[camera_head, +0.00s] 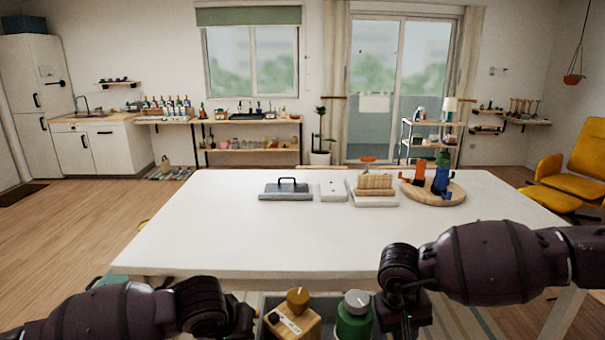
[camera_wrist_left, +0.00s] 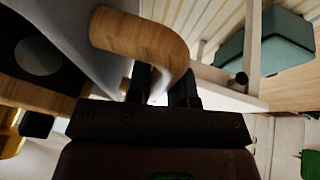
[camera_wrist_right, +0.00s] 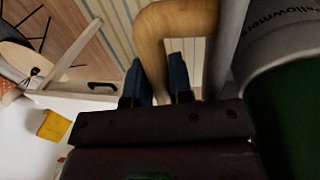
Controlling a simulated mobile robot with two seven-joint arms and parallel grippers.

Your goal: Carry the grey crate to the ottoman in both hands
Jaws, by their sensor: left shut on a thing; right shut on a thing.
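The grey crate (camera_head: 262,312) is at the bottom of the head view, in front of the white table; most of it is out of frame. My left gripper (camera_wrist_left: 163,88) is shut on one wooden handle (camera_wrist_left: 140,36) of the crate. My right gripper (camera_wrist_right: 160,82) is shut on the opposite wooden handle (camera_wrist_right: 165,28). A yellow footstool (camera_head: 551,201), possibly the ottoman, stands by a yellow chair at the right.
The white table (camera_head: 340,245) stands directly ahead, its near part bare. A grey lidded tray (camera_head: 287,191), a white board with a wooden rack (camera_head: 374,186) and a round wooden tray (camera_head: 432,195) stand on it. A teal box-like piece (camera_wrist_left: 268,42) is on the floor at left. Floor at left is open.

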